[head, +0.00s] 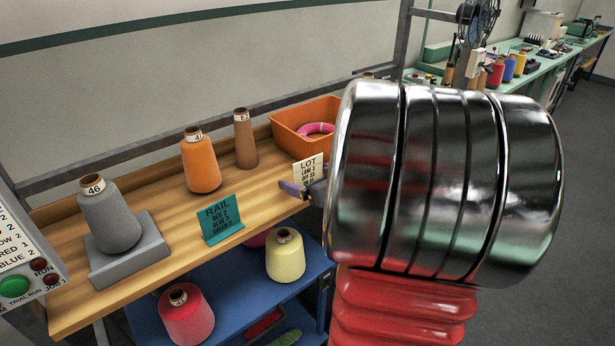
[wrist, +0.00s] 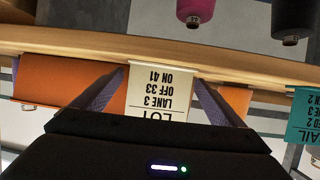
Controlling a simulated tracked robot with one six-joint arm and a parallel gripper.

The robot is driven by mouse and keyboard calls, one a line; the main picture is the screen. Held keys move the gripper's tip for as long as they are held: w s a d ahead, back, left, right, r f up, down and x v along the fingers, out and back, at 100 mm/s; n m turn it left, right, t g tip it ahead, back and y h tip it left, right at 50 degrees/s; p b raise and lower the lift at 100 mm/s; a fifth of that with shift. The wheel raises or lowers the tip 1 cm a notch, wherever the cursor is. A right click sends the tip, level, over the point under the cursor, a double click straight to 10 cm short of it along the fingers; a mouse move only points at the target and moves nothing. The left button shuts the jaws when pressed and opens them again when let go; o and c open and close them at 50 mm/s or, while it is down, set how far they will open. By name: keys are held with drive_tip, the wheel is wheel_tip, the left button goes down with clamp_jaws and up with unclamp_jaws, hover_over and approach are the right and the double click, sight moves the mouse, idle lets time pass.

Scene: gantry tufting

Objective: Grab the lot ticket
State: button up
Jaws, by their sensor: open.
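The lot ticket (head: 307,168) is a small cream card with dark print, standing upright near the front edge of the wooden bench, in front of an orange bin. My gripper (head: 298,191) is at the ticket, partly hidden in the head view by my own arm. In the wrist view the lot ticket (wrist: 160,95) appears upside down between the two purple-grey fingers of my gripper (wrist: 159,78). The fingers are open, one on each side of the card, with a visible gap at each side. The ticket's lower print is cut off by the gripper body.
The orange bin (head: 288,125) holds a pink ring (head: 317,128). A teal rail card (head: 220,220) stands left of the ticket. An orange cone (head: 200,164), a brown cone (head: 245,140) and a grey cone (head: 107,222) stand on the bench. A blue shelf (head: 240,290) below carries more cones.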

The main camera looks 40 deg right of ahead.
drive_tip(key=shift+c, duration=0.7)
drive_tip(key=c, duration=1)
drive_tip(key=shift+o, duration=0.2)
drive_tip(key=shift+r, duration=0.1)
wheel_tip(320, 180, up, 10)
drive_tip(key=shift+f, duration=0.1)
